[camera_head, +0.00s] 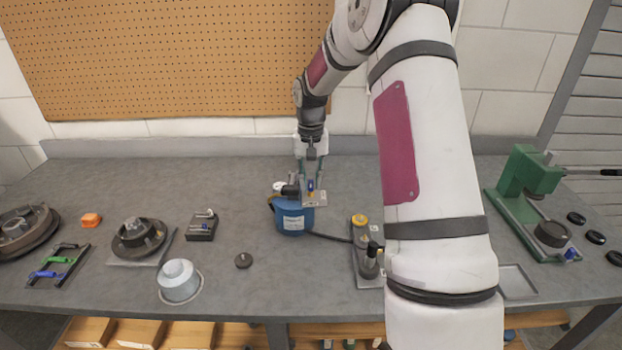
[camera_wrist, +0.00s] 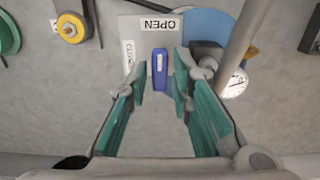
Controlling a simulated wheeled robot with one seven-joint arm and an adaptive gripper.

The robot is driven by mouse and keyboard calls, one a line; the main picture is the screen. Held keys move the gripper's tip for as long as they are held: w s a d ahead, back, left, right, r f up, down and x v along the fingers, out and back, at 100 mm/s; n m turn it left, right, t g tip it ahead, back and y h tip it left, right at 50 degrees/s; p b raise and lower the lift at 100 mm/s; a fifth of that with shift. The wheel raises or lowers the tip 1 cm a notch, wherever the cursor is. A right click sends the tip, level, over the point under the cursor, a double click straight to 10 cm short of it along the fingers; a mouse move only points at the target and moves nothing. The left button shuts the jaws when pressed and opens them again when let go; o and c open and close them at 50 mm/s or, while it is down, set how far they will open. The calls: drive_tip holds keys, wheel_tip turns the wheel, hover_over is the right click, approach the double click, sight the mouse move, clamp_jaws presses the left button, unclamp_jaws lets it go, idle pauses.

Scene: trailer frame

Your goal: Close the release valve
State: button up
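The release valve's blue lever (camera_wrist: 160,69) stands on a grey plate (camera_wrist: 139,50) marked OPEN and CLOSED. In the wrist view the lever runs up and down, with the OPEN label above it and the CLOSED label to its left. The plate is at the blue tank (camera_head: 293,219), mid-bench; the lever (camera_head: 310,185) also shows small in the head view. My gripper (camera_wrist: 162,84) is open, its green fingers pointing at the lever with a gap on either side. It appears empty. Whether the fingertips reach lever depth I cannot tell.
A pressure gauge (camera_wrist: 235,84) and a grey pipe stand right of the fingers. A dark hose joins the tank to a pump plate with a yellow knob (camera_head: 360,219). A green press (camera_head: 530,180) is at right; several parts lie left. Bench around the tank is fairly clear.

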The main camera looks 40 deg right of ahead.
clamp_jaws()
drive_tip(key=shift+n, duration=0.3)
drive_tip(key=n, duration=0.3)
drive_tip(key=shift+p, duration=0.3)
drive_tip(key=n, duration=0.4)
drive_tip(key=shift+p, duration=0.35)
drive_tip(key=n, duration=0.5)
drive_tip(key=shift+n+p, duration=0.4)
drive_tip(key=n, duration=0.4)
drive_tip(key=shift+p, duration=0.35)
drive_tip(key=shift+n, duration=0.3)
